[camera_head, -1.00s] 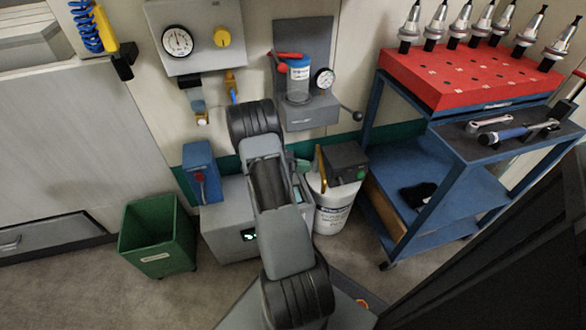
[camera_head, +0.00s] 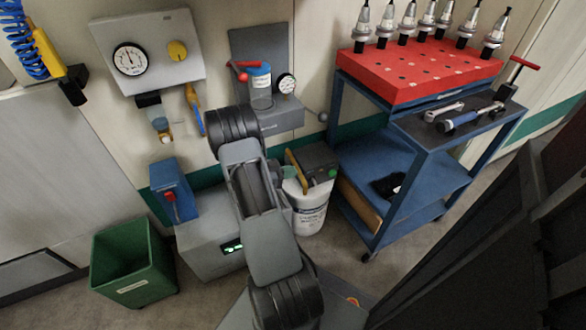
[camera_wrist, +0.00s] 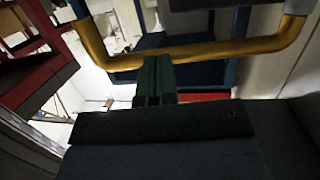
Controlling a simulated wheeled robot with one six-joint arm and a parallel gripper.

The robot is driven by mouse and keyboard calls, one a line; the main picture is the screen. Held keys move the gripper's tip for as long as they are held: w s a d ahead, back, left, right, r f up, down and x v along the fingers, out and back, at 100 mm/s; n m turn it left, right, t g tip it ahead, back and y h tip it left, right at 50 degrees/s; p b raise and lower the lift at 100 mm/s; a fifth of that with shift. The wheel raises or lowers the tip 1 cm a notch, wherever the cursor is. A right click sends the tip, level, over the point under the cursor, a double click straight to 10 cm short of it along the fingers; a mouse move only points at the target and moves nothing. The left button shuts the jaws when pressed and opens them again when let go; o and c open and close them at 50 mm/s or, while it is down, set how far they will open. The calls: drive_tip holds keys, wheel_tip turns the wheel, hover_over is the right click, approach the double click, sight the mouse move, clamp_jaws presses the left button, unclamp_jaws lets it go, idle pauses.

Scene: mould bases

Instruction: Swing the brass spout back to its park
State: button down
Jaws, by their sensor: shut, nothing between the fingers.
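The brass spout (camera_wrist: 220,50) is a bent, golden pipe across the upper part of the wrist view, turning up at both ends. In the head view the spout (camera_head: 293,168) is a short brass strip beside a dark box with a green button. My gripper (camera_wrist: 154,62) shows as dark green fingers, shut together with nothing between them. The fingertips overlap the middle of the pipe in the wrist view; I cannot tell if they touch it. In the head view my arm hides most of the gripper.
The dark box (camera_head: 318,160) sits above a white bucket (camera_head: 305,208). A grey machine (camera_head: 205,245) stands to the left, with a green bin (camera_head: 130,265) beyond it. A blue cart (camera_head: 380,205) with a red tool rack (camera_head: 420,75) stands close on the right.

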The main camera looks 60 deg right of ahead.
drive_tip(key=shift+s+d+p, duration=0.4)
drive_tip(key=shift+s+d, duration=0.05)
drive_tip(key=shift+s, duration=0.1)
drive_tip(key=s+p+v, duration=0.1)
drive_tip(key=p+v, duration=0.2)
drive_tip(key=v, duration=0.7)
drive_tip(key=shift+a+p, duration=0.35)
drive_tip(key=shift+a, duration=0.1)
drive_tip(key=shift+r, duration=0.1)
